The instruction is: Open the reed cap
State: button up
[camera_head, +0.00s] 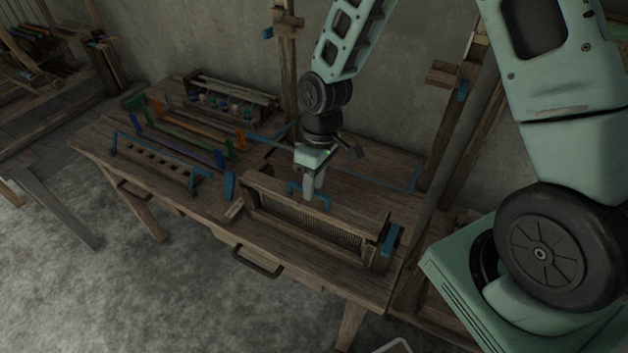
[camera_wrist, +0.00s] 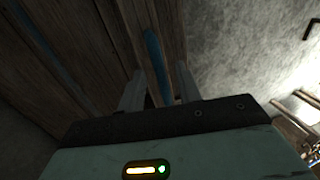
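The reed cap (camera_head: 350,215) is a long wooden bar lying along the top of the reed frame at the front right of the bench. A blue handle (camera_head: 324,198) stands up near its middle. My gripper (camera_head: 311,190) points down at this handle, with its fingers hiding part of it. In the wrist view the two grey fingers of my gripper (camera_wrist: 160,90) are apart. The blue handle (camera_wrist: 155,62) shows between them, with a gap visible on each side. The reed (camera_head: 305,228) is a fine dark mesh below the cap.
Blue latch-like pieces stand at the left end (camera_head: 230,184) and right end (camera_head: 391,239) of the reed frame. A rack of coloured bars (camera_head: 190,130) fills the bench's left side. Wooden uprights (camera_head: 287,70) rise behind. A dark drawer handle (camera_head: 257,262) is on the bench front.

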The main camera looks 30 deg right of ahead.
grip_shut()
